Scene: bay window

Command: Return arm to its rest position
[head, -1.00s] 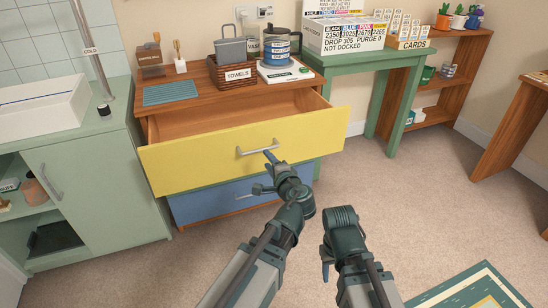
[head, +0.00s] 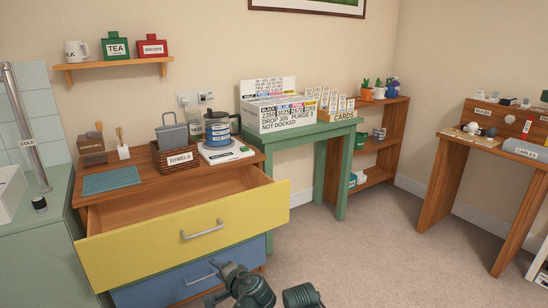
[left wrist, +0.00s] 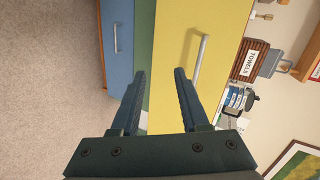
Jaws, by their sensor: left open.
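My left gripper (head: 218,284) shows at the bottom of the head view, in front of the blue drawer (head: 160,288). In the left wrist view its two fingers (left wrist: 159,74) are apart, with nothing between them. The yellow drawer (head: 150,258) above is pulled open, and its inside looks empty where it shows. Its metal handle (head: 203,229) is free of the gripper; in the left wrist view the handle (left wrist: 201,60) is beside the fingers, to the right. A rounded part of my right arm (head: 302,296) shows at the bottom edge; its gripper is out of view.
A green table (head: 312,130) with a large labelled box (head: 285,115) stands to the right. The carpet (head: 370,255) at right is clear.

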